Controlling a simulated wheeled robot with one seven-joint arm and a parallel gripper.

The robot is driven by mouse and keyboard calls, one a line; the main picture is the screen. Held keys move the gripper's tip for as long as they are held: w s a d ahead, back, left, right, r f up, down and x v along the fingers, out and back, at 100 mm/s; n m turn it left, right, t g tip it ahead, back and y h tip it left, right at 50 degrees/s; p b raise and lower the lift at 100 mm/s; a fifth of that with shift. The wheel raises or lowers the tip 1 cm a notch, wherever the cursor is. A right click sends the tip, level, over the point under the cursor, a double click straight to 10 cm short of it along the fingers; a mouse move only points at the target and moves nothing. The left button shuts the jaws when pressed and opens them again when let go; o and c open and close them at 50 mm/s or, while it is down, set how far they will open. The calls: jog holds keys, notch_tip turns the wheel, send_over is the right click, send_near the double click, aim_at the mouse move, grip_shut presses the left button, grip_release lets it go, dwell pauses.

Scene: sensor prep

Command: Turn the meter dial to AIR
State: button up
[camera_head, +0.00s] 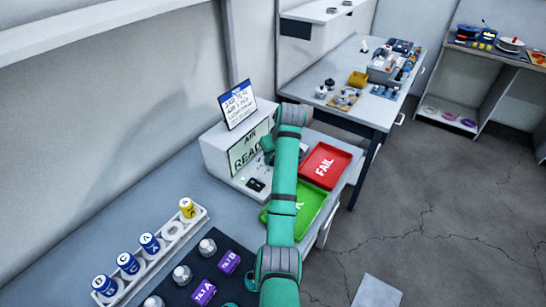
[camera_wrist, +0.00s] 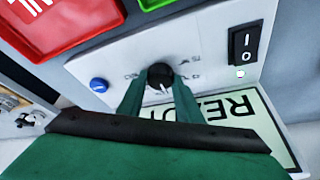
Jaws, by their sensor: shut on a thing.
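The meter (camera_head: 215,150) is a white box on the bench, with a screen (camera_head: 247,147) that shows "AIR" above "READ..." in the head view. In the wrist view its panel (camera_wrist: 205,50) carries a black dial (camera_wrist: 160,76) with a white pointer mark, and the labels around it are too small to read surely. My gripper (camera_wrist: 158,100) is shut on the dial, with a green finger on either side of it. My arm hides the dial in the head view. A black power switch (camera_wrist: 246,45) and a lit green lamp (camera_wrist: 240,73) sit beside the dial.
A blue button (camera_wrist: 99,85) sits on the panel's other side. A rack of bottles (camera_head: 150,255) stands at the front left.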

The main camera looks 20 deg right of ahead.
jog(key=shift+w+d+r+n+y, duration=0.1)
jog(key=shift+n+y, duration=0.2)
jog(key=shift+n, duration=0.45)
jog(key=shift+d+n+y, duration=0.1)
jog(key=shift+n+y, duration=0.2)
jog(key=shift+n, duration=0.45)
jog(key=shift+w+a, duration=0.1)
jog(key=shift+a, duration=0.15)
jog(key=o, duration=1)
jog(key=shift+d, duration=0.2)
jog(key=shift+o, duration=0.2)
jog(key=shift+s, duration=0.2)
